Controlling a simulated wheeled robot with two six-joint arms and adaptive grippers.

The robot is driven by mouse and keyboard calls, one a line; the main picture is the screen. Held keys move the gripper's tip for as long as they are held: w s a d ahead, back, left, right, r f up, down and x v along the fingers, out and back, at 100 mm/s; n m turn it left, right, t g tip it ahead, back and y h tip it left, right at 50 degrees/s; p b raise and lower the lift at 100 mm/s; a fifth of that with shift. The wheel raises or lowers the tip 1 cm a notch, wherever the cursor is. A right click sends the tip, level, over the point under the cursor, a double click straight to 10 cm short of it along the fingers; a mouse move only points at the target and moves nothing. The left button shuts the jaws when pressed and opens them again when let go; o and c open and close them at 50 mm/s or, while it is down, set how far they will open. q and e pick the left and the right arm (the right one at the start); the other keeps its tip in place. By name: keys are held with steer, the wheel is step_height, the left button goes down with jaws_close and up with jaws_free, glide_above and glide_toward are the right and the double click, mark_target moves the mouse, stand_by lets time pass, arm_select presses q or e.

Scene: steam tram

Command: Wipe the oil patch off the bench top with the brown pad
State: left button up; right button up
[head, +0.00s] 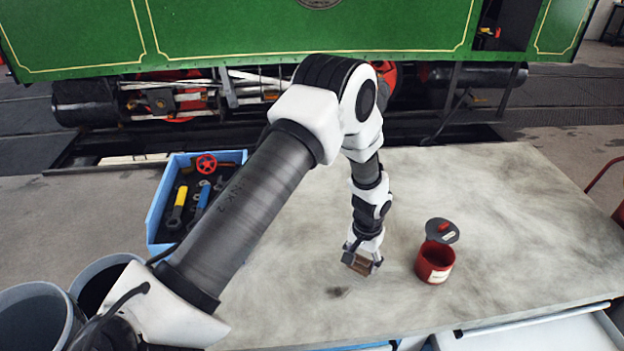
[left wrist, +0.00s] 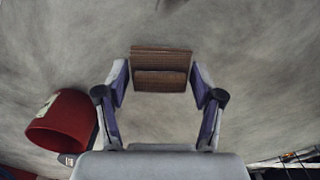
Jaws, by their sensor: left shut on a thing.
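My left gripper (head: 362,262) is shut on the brown pad (head: 357,264), just over the bench top (head: 520,220). In the left wrist view the ribbed brown pad (left wrist: 160,62) sits between the fingertips of the gripper (left wrist: 160,88). I cannot tell whether the pad touches the bench. The oil patch (head: 338,292) is a small dark smudge on the grey bench, a little nearer to me and left of the pad. A dark mark at the top edge of the left wrist view may be part of it. My right gripper is not in view.
A red tin (head: 435,262) with its grey lid (head: 442,231) stands right of the gripper; the tin (left wrist: 62,122) shows close by in the left wrist view. A blue crate (head: 157,207) of tools is at the left. Grey buckets (head: 35,312) stand at lower left. The bench's right side is clear.

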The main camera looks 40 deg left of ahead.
arm_select(q)
steer(key=shift+r, duration=0.65)
steer(key=shift+w+d+r+p, duration=0.1)
steer(key=shift+w+r+p, duration=0.1)
steer(key=shift+r+p, duration=0.85)
steer(key=shift+s+r, duration=0.2)
steer(key=shift+r, duration=0.15)
steer(key=shift+w+f, duration=0.1)
steer(key=shift+w, duration=0.05)
